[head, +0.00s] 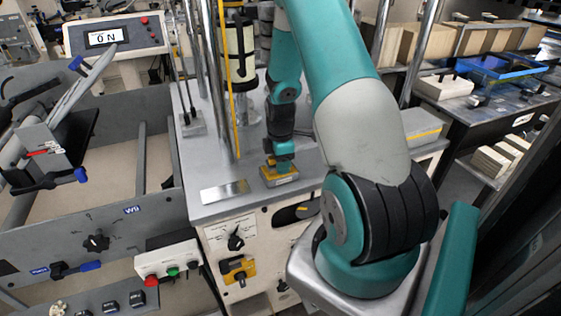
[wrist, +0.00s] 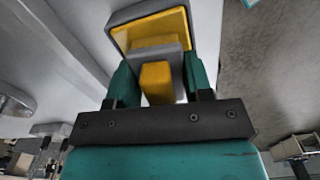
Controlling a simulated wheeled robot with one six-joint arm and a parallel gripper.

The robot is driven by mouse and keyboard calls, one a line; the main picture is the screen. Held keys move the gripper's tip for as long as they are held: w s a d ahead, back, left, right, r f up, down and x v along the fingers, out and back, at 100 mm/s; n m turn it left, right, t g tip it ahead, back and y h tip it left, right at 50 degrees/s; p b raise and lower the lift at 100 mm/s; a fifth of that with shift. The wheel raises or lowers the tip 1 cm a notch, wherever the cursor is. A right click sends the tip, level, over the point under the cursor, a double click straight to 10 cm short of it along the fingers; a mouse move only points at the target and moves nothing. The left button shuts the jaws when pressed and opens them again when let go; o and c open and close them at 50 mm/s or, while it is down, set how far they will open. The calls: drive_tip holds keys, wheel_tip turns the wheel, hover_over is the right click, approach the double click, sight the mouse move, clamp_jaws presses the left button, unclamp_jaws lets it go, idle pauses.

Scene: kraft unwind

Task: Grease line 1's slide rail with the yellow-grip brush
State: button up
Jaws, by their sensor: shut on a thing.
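My gripper (head: 284,150) is low over the grey cabinet top (head: 262,202), near its front edge. It is shut on the yellow-grip brush (head: 279,174), whose base is a grey and yellow block. In the wrist view the yellow grip (wrist: 157,82) sits between the two teal fingers, with the wide yellow and grey head beyond it. The brush is at or just above the cabinet top; I cannot tell whether it touches. A bright metal strip (head: 225,191) lies on the cabinet top to the left of the brush. No label shows whether it is line 1's slide rail.
Upright metal posts and a yellow cable (head: 230,90) stand behind and left of the gripper. A control box with red and green buttons (head: 170,271) is at the front left. A grey box with a yellow stripe (head: 421,127) stands right, beyond my arm.

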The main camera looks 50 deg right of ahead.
drive_tip(key=shift+r+p, duration=2.7)
drive_tip(key=shift+r, duration=0.8)
drive_tip(key=shift+s, duration=0.15)
